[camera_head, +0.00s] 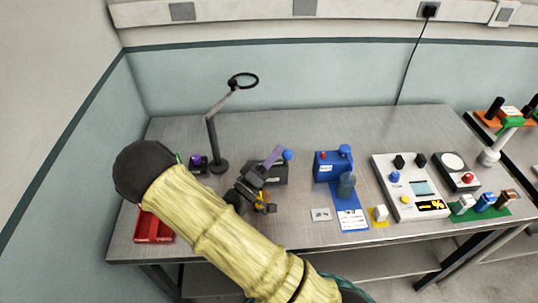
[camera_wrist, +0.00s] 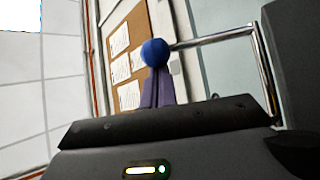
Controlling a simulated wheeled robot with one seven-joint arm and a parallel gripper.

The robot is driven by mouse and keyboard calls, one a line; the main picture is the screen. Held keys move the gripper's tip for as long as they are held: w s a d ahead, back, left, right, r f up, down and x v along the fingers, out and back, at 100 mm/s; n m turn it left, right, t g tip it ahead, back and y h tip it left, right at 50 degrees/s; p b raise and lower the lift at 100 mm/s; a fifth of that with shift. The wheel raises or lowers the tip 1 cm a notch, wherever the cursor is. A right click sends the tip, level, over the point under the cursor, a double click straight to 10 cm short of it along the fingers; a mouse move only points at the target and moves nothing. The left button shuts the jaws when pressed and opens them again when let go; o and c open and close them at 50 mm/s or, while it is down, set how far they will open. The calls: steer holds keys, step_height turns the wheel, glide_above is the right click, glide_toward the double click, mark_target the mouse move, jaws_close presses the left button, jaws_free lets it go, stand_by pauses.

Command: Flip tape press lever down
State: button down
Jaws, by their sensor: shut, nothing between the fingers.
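A dark grey box (camera_head: 272,173), which appears to be the tape press, stands on the bench right of the lamp, partly hidden by my gripper. A blue ball knob (camera_head: 288,155) shows at its upper right. In the wrist view the blue knob (camera_wrist: 155,52) sits on the end of a bent metal rod (camera_wrist: 215,39), the lever, beside a dark body at the right edge. My gripper (camera_head: 279,150) is shut and empty, with purple fingers. Its fingertips (camera_wrist: 158,73) are right at the knob in the wrist view; I cannot tell whether they touch it.
A magnifier lamp (camera_head: 213,148) stands behind my arm. A red tray (camera_head: 153,228) is at the front left. A blue device (camera_head: 326,167) stands right of the box, then a white control panel (camera_head: 405,193) and small blocks. Bare bench lies behind them.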

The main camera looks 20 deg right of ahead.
steer(key=shift+s+f, duration=0.2)
steer(key=shift+s, duration=0.1)
steer(key=shift+r, duration=0.1)
stand_by(0.3)
steer(key=s+a+f+b, duration=0.1)
steer(key=a+f, duration=0.1)
steer(key=a, duration=0.7)
steer(key=shift+s+f, duration=0.2)
steer(key=shift+f, duration=0.05)
stand_by(0.3)
